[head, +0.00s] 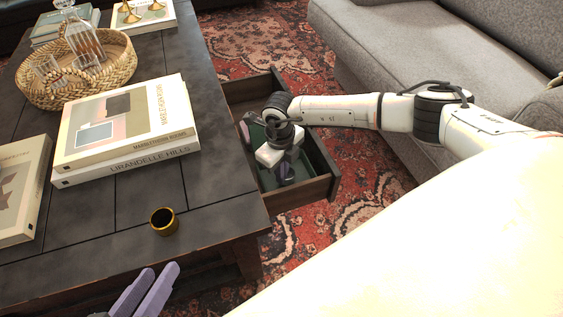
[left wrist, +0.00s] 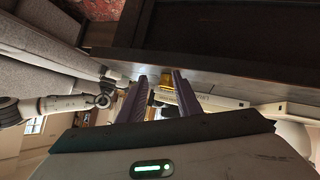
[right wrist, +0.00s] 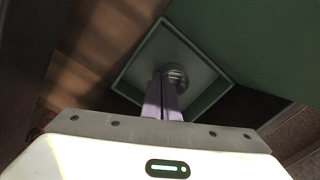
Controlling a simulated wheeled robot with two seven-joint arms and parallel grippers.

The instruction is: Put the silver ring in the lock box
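The lock box is a green-edged box inside the open drawer; its rim (right wrist: 140,45) shows in the right wrist view. My right gripper (head: 285,172) points down over the box. In the right wrist view its fingers (right wrist: 164,82) are nearly together, with a round silver ring (right wrist: 177,74) at their tips, seemingly pinched by its wall. The box floor lies below it. In the head view the ring is hidden. My left gripper (head: 148,290) is open and empty at the table's near edge; its fingers also show in the left wrist view (left wrist: 159,85).
A gold ring-like cup (head: 163,223) stands on the dark table (head: 215,190), beyond the left fingertips. Books (head: 130,130) and a wicker tray (head: 118,67) take up the rest of the tabletop. The drawer front (head: 322,188) bounds the box; a grey sofa (head: 380,45) is at right.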

